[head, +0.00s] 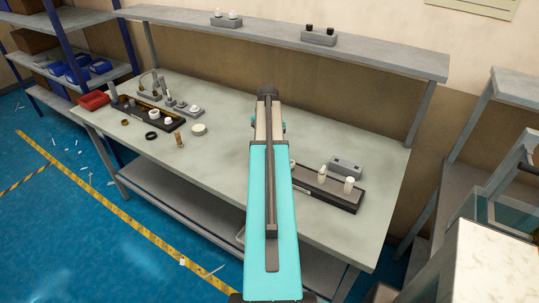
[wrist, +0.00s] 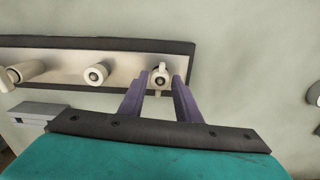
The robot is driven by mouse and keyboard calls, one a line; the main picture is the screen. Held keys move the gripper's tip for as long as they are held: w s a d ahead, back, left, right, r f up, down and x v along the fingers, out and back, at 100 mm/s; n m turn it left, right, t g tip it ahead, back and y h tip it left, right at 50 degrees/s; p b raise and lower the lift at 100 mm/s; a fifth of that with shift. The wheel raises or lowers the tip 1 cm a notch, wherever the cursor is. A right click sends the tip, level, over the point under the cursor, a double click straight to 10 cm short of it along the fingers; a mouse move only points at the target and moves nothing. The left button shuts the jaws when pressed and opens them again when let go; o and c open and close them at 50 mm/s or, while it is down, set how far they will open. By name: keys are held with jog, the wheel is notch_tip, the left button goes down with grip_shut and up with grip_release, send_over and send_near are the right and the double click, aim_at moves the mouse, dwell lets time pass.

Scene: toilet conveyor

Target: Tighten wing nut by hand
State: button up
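A small cream wing nut (wrist: 160,78) sits at the right end of a long tray (wrist: 120,88) with a pale top and dark rim in the wrist view. Its wings lie roughly up and down in that picture. My gripper (wrist: 159,82) has its two purple fingers apart, one on each side of the wing nut, with a visible gap to it. I cannot tell exactly how deep the fingertips reach. In the head view my arm hides the gripper and the wing nut; the tray (head: 325,192) shows to the right of the arm.
Two other cream posts stand on the tray, a middle one (wrist: 97,74) and a tall end one (wrist: 22,72). A grey block (head: 346,166) lies behind it. Several parts and a red bin (head: 94,100) occupy the bench's left. Bare bench (head: 220,165) lies left of my arm.

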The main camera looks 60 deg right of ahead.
jog(key=shift+r, duration=0.1)
jog(key=shift+r+p, duration=1.1)
jog(key=shift+r, duration=0.55)
jog(key=o, duration=0.6)
jog(key=n, duration=0.4)
jog(key=shift+n, duration=0.3)
